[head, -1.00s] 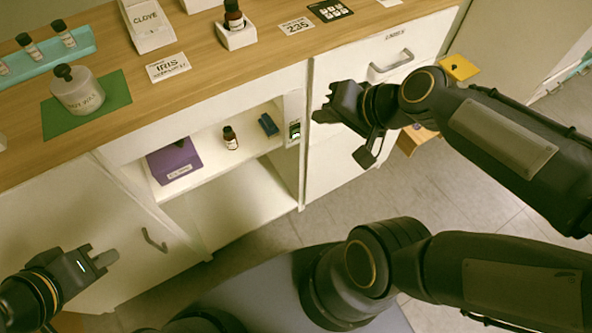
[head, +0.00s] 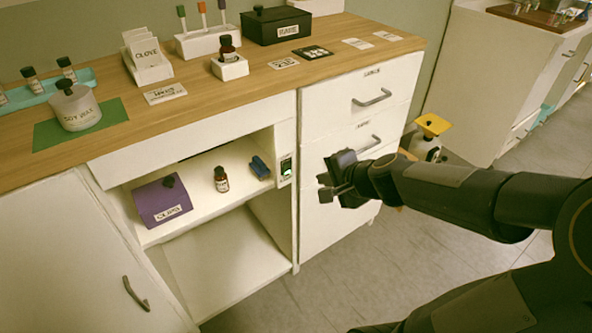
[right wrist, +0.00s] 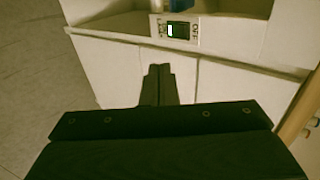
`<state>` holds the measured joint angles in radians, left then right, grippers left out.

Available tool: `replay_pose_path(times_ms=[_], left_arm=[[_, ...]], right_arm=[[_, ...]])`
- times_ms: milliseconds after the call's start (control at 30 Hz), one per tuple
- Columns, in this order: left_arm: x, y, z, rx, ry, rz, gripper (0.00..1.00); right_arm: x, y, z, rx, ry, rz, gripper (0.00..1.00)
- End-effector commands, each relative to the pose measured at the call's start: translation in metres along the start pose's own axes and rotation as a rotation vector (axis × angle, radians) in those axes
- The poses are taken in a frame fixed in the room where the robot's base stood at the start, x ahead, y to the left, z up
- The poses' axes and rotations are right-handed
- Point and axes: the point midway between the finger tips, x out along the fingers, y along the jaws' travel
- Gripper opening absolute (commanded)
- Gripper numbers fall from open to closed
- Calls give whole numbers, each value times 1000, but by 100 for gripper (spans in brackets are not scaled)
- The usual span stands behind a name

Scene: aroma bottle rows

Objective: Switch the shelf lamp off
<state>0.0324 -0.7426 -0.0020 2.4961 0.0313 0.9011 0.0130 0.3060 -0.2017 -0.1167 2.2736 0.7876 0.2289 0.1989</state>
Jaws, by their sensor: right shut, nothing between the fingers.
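The lamp switch (head: 286,168) is a small dark plate with a green-lit part, on the white upright at the right side of the open shelf (head: 190,190). It also shows in the right wrist view (right wrist: 179,31), near the top, with lettering beside it. My right gripper (head: 326,184) is shut and empty, to the right of the switch and apart from it, in front of the drawers. In the right wrist view its closed fingers (right wrist: 159,70) point toward the cabinet, below the switch. The lamp itself cannot be made out. My left gripper is out of view.
On the shelf are a purple box (head: 162,203), a brown bottle (head: 221,180) and a blue item (head: 260,167). Drawer handles (head: 371,97) stick out on the right. A yellow-topped item (head: 432,127) stands beyond the cabinet. Floor (head: 340,270) in front is clear.

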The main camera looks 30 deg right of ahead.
Motion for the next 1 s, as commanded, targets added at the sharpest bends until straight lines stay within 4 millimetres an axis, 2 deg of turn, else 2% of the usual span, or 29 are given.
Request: replay_pose_path(times_ms=[167, 533, 600, 700, 1000], left_arm=[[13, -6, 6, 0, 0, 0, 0], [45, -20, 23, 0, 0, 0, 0], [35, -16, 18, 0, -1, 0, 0], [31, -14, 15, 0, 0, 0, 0], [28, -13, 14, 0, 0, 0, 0]], right_arm=[[24, 4, 1, -2, -4, 3, 0], [102, 5, 1, -3, -3, 2, 0], [106, -10, 1, -3, -3, 1, 0], [115, -20, 1, -2, -3, 1, 0], [126, -29, 1, -2, -1, 0, 0]])
